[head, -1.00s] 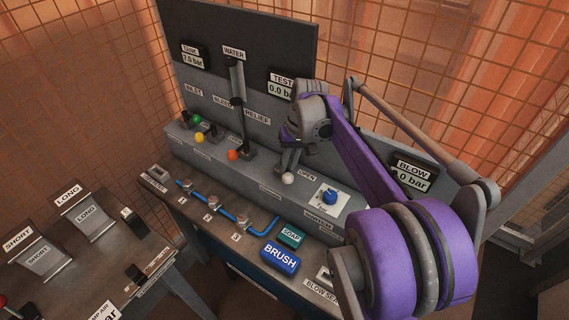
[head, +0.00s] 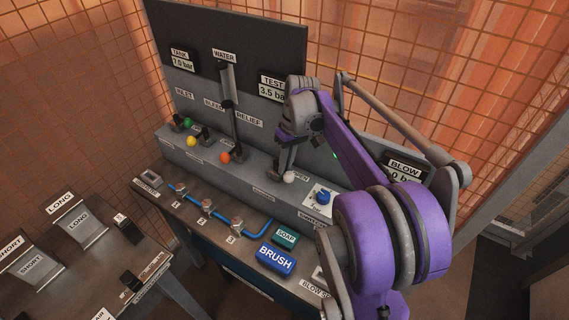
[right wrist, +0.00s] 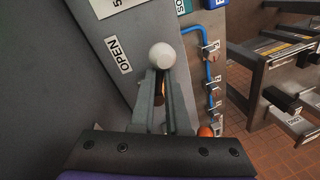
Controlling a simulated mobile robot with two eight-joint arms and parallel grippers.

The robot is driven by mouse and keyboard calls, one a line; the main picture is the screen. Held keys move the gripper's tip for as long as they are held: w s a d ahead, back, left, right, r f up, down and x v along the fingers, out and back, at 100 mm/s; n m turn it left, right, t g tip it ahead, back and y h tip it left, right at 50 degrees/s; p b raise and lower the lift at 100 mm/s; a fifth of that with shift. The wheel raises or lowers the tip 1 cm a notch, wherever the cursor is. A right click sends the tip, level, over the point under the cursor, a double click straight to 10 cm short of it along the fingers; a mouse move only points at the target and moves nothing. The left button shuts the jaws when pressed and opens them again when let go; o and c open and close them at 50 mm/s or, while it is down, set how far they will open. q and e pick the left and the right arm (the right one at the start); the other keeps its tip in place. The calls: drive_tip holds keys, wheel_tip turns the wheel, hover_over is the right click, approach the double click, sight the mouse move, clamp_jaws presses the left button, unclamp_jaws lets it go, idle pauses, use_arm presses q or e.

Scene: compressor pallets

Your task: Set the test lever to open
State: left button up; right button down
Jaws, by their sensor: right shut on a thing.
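The test lever's white knob (head: 289,177) is beside the OPEN label (head: 302,177), partly covering it in the head view. My right gripper (head: 286,160) is shut on the lever, just behind the knob. In the right wrist view the white knob (right wrist: 162,55) shows past the fingertips, with the fingers (right wrist: 160,95) on both sides of the lever and the OPEN label (right wrist: 118,54) to its left. The TEST gauge (head: 273,89) reads about 3.5 bar. My left gripper is not in view.
Levers with green (head: 188,122), yellow (head: 191,141) and orange (head: 225,158) knobs stand to the left on the same ledge. A blue switch (head: 323,197) is close on the right. A soap block (head: 286,236) and brush block (head: 276,259) lie in front.

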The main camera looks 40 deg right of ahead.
drive_tip(key=shift+s+f, duration=0.1)
drive_tip(key=shift+s, duration=0.15)
drive_tip(key=c, duration=0.9)
unclamp_jaws()
drive_tip(key=shift+s, duration=0.25)
drive_tip(key=shift+r, duration=0.25)
drive_tip(key=shift+w+d+r, duration=0.1)
drive_tip(key=shift+w+r, duration=0.1)
drive_tip(key=shift+r, duration=0.15)
drive_tip(key=r, duration=0.3)
drive_tip(key=d+r, duration=0.1)
drive_tip(key=r, duration=0.2)
drive_tip(key=d+r, duration=0.1)
drive_tip(key=r, duration=0.2)
drive_tip(key=shift+s+r+p, duration=0.3)
drive_tip(key=shift+r+p, duration=0.05)
